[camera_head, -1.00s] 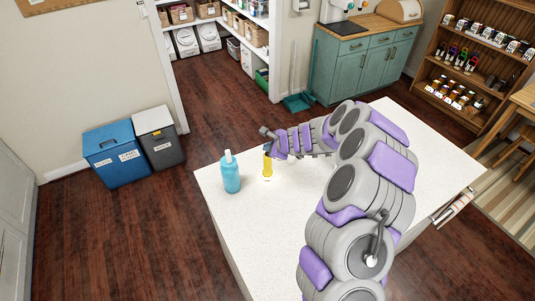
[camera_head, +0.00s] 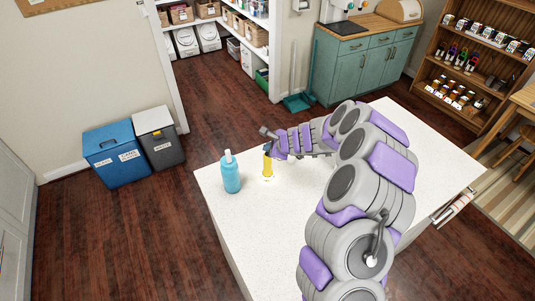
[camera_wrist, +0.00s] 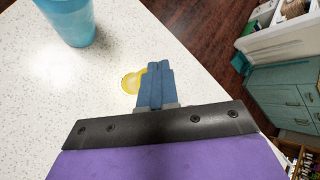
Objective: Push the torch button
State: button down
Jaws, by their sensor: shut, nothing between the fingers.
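The yellow torch (camera_head: 267,168) stands on the white speckled counter, with a bright glow on the counter around its base. In the wrist view only part of the yellow torch (camera_wrist: 131,82) shows, just beside and behind my fingertips. My gripper (camera_head: 266,148) is at the torch's upper end; its blue fingers (camera_wrist: 155,84) are shut together with nothing between them. The fingers hide part of the torch, so I cannot see the button or tell whether they touch it.
A blue bottle (camera_head: 231,174) stands on the counter (camera_head: 262,230) just left of the torch, and shows in the wrist view (camera_wrist: 70,20). The counter's left edge is close beyond the bottle. Bins (camera_head: 115,155) and teal cabinets (camera_head: 362,68) stand away on the floor.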

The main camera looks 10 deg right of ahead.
jog(key=shift+f, duration=0.35)
jog(key=shift+r, duration=0.45)
notch_tip(320, 180, up, 6)
jog(key=p, duration=0.5)
jog(key=shift+p, duration=0.4)
dwell(0.3)
